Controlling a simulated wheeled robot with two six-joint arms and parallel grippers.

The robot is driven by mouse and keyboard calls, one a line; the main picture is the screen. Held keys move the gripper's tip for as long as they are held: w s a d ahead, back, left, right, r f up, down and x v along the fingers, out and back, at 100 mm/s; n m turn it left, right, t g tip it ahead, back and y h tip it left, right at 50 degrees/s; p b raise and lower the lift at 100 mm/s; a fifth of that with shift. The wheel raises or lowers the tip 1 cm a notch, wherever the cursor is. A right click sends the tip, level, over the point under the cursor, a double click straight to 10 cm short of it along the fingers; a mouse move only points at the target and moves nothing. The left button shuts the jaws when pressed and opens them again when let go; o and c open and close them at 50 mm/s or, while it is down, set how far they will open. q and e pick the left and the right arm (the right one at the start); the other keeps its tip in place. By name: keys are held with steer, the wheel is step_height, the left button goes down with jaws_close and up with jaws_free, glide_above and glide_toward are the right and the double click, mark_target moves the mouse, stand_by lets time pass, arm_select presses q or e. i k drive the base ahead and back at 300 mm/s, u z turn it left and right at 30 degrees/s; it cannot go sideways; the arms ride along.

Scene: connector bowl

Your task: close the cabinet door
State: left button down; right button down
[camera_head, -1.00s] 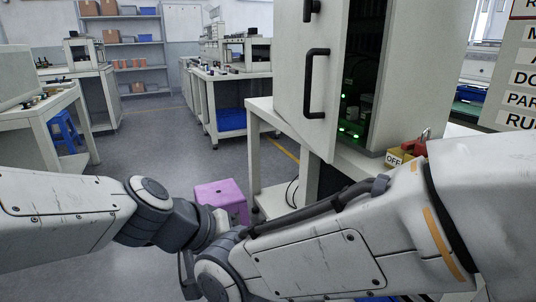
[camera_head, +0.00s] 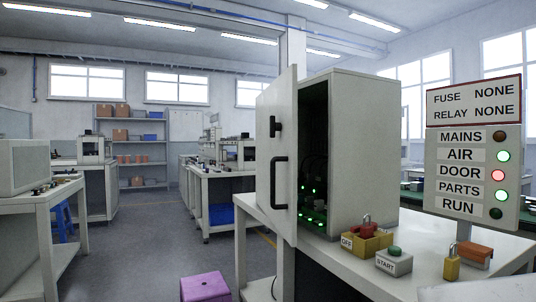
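The grey cabinet (camera_head: 350,150) stands on a white table to the right of the middle. Its door (camera_head: 276,185) is hinged on the left side and stands open, swung out toward the left. The door has a black pull handle (camera_head: 279,183) and a black latch (camera_head: 275,127) above it. The dark inside of the cabinet (camera_head: 313,150) shows with several green lights low down. Neither of my grippers is in view now.
On the table (camera_head: 350,262) stand a yellow OFF box (camera_head: 362,241) with a red padlock, a START button box (camera_head: 394,262) and a yellow padlock (camera_head: 452,264). A sign panel (camera_head: 473,150) shows DOOR lit red. A purple stool (camera_head: 205,287) stands on the floor.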

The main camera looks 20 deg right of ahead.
mark_target(264, 152)
steer(key=u, duration=0.15)
steer(key=i, duration=1.3)
steer(key=z, duration=0.75)
